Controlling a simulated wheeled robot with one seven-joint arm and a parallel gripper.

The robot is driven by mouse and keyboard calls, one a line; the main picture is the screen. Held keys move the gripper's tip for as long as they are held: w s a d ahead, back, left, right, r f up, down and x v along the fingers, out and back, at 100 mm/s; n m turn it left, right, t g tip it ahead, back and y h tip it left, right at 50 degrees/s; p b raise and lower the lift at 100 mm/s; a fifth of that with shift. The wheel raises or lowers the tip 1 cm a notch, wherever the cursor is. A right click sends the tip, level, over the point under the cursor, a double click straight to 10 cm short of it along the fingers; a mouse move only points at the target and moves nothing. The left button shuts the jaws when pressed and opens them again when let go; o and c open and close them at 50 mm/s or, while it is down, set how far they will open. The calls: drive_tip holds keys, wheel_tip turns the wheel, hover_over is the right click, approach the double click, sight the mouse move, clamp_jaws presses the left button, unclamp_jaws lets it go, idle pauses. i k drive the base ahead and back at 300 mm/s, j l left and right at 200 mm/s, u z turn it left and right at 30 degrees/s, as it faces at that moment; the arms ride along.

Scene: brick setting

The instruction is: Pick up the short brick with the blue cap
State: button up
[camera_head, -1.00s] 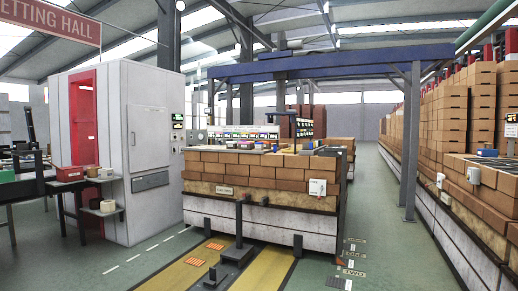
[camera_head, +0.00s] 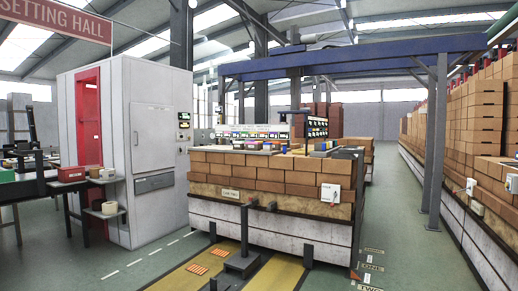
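Several small pieces with coloured tops stand on the long brick stack (camera_head: 270,172) in the middle distance. They are too small for me to tell their heights or shapes surely. One at the right of the row seems to have a blue top (camera_head: 320,147), but I cannot tell whether it is the short brick with the blue cap. My gripper is not in view.
A white cabinet (camera_head: 152,140) with a red doorway stands left, beside a dark bench with a reddish box (camera_head: 71,174). Long brick rows (camera_head: 480,120) line the right. Green floor (camera_head: 150,258) is open in front-left.

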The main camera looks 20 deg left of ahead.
sight(267, 147)
drive_tip(key=i+l+u, duration=0.1)
drive_tip(key=i, duration=0.35)
drive_tip(key=i+l+u, duration=0.15)
drive_tip(key=i, duration=0.3)
drive_tip(key=i+l+u, duration=0.1)
drive_tip(key=i, duration=0.35)
drive_tip(key=i+l+u, duration=0.1)
drive_tip(key=i+l, duration=0.15)
drive_tip(key=i, duration=0.2)
